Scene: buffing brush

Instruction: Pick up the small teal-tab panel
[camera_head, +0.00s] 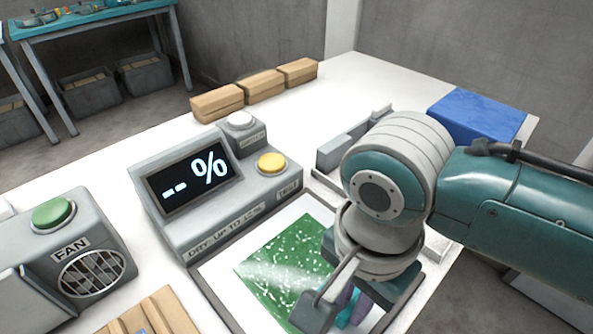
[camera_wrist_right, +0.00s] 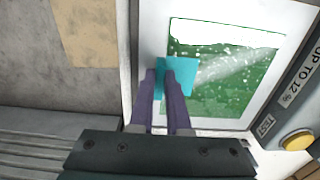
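The small panel (camera_head: 285,265) is a green sheet with white specks and a pale streak, lying on a white surface right of the display box. It also shows in the right wrist view (camera_wrist_right: 225,70). Its teal tab (camera_wrist_right: 181,66) sits at the panel's near edge. My right gripper (camera_wrist_right: 160,76) reaches it with two purple fingers; the tips overlap the tab, with a narrow gap showing between them. Whether they grip the tab is unclear. In the head view the right wrist covers part of the panel and most of the tab (camera_head: 352,312). My left gripper is out of view.
A grey display box (camera_head: 215,195) with a yellow button (camera_head: 271,163) stands just left of the panel. A fan unit (camera_head: 80,245) is at the left. Wooden blocks (camera_head: 262,86) line the back edge; a blue block (camera_head: 478,116) is at the back right.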

